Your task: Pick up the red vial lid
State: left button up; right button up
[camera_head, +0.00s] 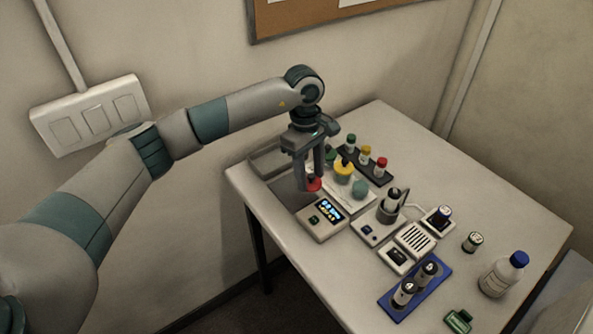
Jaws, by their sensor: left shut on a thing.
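My left gripper (309,184) reaches down over the far left part of the table, its fingers pointing down. It is shut on the red vial lid (315,184), a small red round piece at its fingertips. The fingers hide part of the lid, and I cannot tell whether it touches the surface below. A separate red-capped vial (381,165) stands in the dark rack behind, beside yellow-capped and green-capped vials. My right gripper is not in view.
A device with a lit display (321,217) is just in front of the gripper. A yellow lid (344,171) and a green lid (360,188) are close on its right. A blue rack (418,289) and a blue-capped bottle (503,274) stand nearer. The table's right back is clear.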

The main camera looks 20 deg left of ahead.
pick_arm(q)
jog(key=s+d+r, duration=0.2)
jog(key=d+r, duration=0.1)
jog(key=d, duration=0.1)
jog(key=shift+s+d, duration=0.15)
jog(key=shift+d, duration=0.2)
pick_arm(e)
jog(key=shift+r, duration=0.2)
pick_arm(q)
jog(key=shift+d+r, duration=0.1)
